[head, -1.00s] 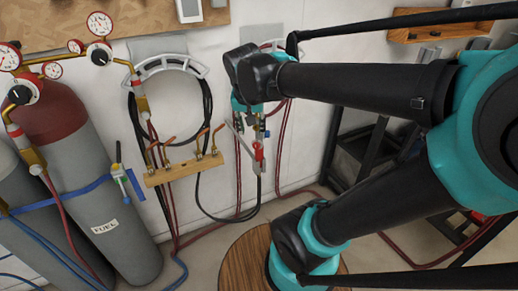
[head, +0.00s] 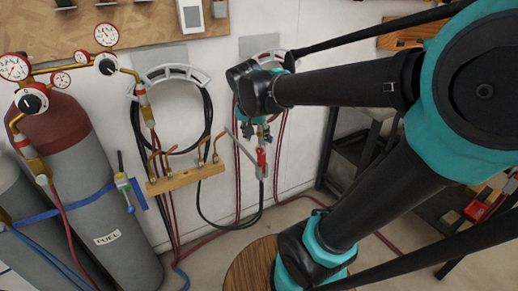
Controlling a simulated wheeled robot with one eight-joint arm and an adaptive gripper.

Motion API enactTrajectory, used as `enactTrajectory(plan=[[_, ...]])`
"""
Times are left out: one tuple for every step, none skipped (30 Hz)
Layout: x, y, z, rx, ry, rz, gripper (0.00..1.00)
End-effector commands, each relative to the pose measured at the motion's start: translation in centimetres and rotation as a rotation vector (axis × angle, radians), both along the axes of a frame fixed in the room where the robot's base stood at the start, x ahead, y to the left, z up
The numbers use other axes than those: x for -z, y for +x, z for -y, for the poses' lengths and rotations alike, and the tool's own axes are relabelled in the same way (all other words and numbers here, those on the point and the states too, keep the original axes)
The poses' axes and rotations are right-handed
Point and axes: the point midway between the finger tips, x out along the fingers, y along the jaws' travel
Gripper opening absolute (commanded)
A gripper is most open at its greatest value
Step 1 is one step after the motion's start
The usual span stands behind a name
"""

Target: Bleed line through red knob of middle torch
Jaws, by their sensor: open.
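The torches hang in a pale wooden holder (head: 187,179) on the white wall, left of my arm. Their curved copper tips (head: 163,150) rise above it. The red knob of the middle torch is too small to make out. My gripper (head: 252,131) is below the teal wrist, to the right of the holder and apart from it.
A gas cylinder (head: 125,200) labelled FUEL stands at the left with regulators and gauges (head: 105,36) above. Coiled black hose (head: 209,108) hangs on a wall bracket (head: 172,72). Red hoses cross the floor. A dark rack stands behind my arm at the right.

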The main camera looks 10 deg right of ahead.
Motion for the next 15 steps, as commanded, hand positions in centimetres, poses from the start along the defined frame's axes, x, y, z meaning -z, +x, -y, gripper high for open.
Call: enactTrajectory(plan=[[0.8,0.4,0.1,0.001,0.000,0.000,0.42],[1.3,0.5,0.2,0.000,0.000,0.000,0.42],[1.9,0.7,0.4,0.000,0.000,0.000,0.42],[2.3,0.9,0.4,0.001,0.000,0.000,0.42],[2.7,1.1,0.5,0.001,0.000,0.000,0.42],[3.3,1.3,0.6,0.001,0.002,0.001,0.42],[3.7,1.4,0.7,0.001,0.001,0.001,0.42],[4.1,1.6,0.8,0.001,0.001,0.001,0.42],[4.6,1.7,0.9,0.000,0.001,0.000,0.42],[4.9,1.9,0.9,0.000,0.001,0.000,0.42],[5.3,2.0,0.9,0.000,0.001,0.000,0.42],[5.6,2.2,1.0,0.000,0.001,0.000,0.42],[5.9,2.3,1.1,0.000,0.001,0.000,0.42],[6.1,2.3,1.1,0.000,0.001,0.000,0.42],[6.4,2.4,1.2,0.000,0.001,0.000,0.42]])
